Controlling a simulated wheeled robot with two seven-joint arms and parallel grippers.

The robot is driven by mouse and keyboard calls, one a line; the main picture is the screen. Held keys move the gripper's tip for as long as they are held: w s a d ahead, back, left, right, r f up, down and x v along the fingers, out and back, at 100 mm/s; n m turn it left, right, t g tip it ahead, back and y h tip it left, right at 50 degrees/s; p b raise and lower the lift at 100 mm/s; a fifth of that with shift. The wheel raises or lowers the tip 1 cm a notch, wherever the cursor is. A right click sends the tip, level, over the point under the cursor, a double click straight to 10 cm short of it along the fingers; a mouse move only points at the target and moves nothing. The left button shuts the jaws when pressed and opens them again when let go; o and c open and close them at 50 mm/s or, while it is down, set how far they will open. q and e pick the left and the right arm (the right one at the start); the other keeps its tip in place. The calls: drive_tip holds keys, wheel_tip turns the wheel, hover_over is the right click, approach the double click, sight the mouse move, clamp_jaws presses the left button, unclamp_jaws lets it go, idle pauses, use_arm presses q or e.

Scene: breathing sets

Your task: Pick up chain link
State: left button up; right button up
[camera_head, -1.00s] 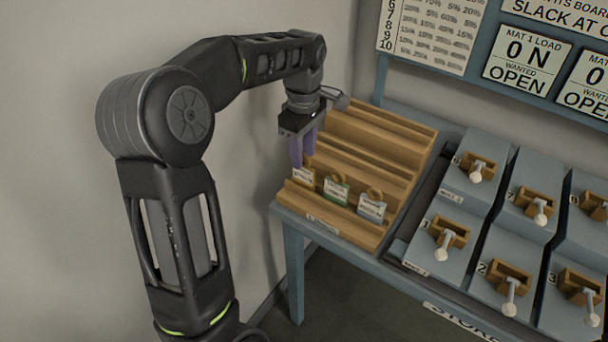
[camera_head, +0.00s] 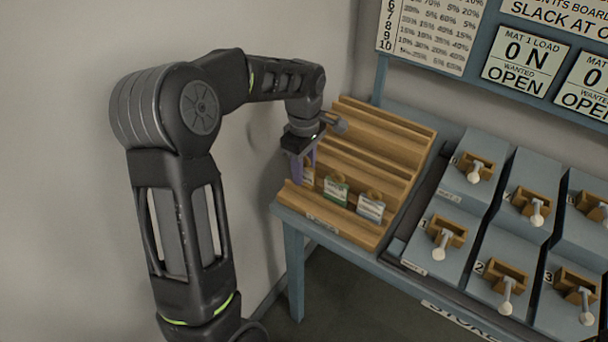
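Three small links with label plates stand in the front slot of a stepped wooden rack (camera_head: 385,160). The leftmost link (camera_head: 309,180) is mostly hidden behind my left gripper's fingers. The middle link (camera_head: 337,191) has a green-edged plate, and the right link (camera_head: 371,207) has a pale blue-grey plate; each shows a wooden ring on top. My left gripper (camera_head: 303,173) points down with its purple fingers at the leftmost link. I cannot tell whether the fingers touch or grip it. My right gripper is not in view.
The rack sits at the left end of a blue table (camera_head: 292,224). To its right are several grey stepped blocks (camera_head: 450,230) with wooden holders and white-knobbed levers. A wall board (camera_head: 525,62) with signs stands behind. The rack's upper rows are empty.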

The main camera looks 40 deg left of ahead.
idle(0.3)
use_arm(q)
clamp_jaws()
idle(1.3)
